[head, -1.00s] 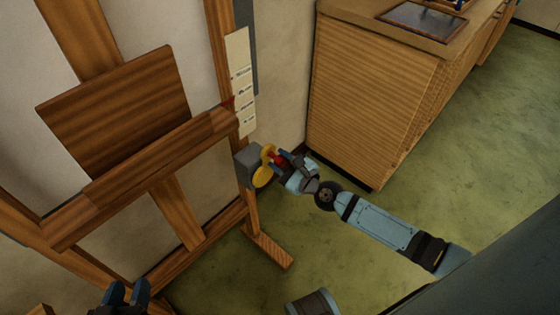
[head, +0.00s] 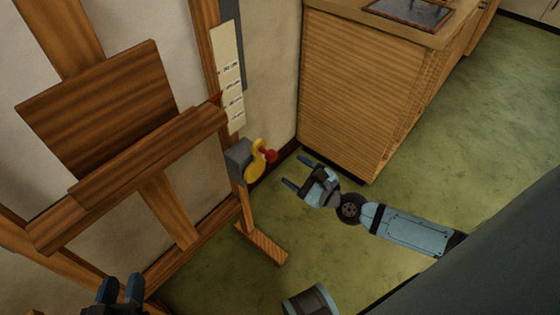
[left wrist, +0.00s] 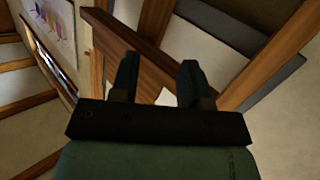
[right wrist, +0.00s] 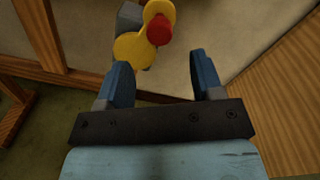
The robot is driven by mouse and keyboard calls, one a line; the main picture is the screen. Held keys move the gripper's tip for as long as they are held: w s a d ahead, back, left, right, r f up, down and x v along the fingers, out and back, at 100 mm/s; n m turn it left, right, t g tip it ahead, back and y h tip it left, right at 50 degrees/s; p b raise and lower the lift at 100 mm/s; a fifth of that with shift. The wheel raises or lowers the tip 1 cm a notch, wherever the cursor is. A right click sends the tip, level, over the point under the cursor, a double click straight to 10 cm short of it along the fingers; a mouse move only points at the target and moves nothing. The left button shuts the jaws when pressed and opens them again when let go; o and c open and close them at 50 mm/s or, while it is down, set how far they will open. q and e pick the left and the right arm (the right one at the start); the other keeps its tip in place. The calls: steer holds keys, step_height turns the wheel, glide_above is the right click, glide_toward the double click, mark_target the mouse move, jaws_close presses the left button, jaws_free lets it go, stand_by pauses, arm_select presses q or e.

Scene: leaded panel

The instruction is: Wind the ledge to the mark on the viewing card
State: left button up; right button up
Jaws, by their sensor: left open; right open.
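The wooden ledge (head: 130,165) crosses the easel with a brown board (head: 98,108) standing on it. A red pointer (head: 215,98) at the ledge's right end lies against the cream viewing card (head: 228,70), between its printed lines, which are too small to read. A grey box (head: 238,160) on the right post carries a yellow crank (head: 256,160) with a red knob (head: 270,156). My right gripper (head: 295,171) is open and empty, right of the knob and apart from it. The right wrist view shows the knob (right wrist: 159,30) beyond the open fingers. My left gripper (head: 121,284) is open and empty at the lower left.
A wooden cabinet (head: 350,90) stands right of the easel, with a dark framed panel (head: 410,12) on top. The easel's foot (head: 262,242) sticks out on the green floor. Open floor (head: 470,140) lies to the right.

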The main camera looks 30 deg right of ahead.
arm_select(q)
steer(key=shift+w+r, duration=0.1)
steer(key=shift+r, duration=0.4)
arm_select(e)
steer(key=v, duration=0.5)
steer(key=shift+s, duration=0.1)
arm_select(q)
steer(key=shift+f, duration=0.15)
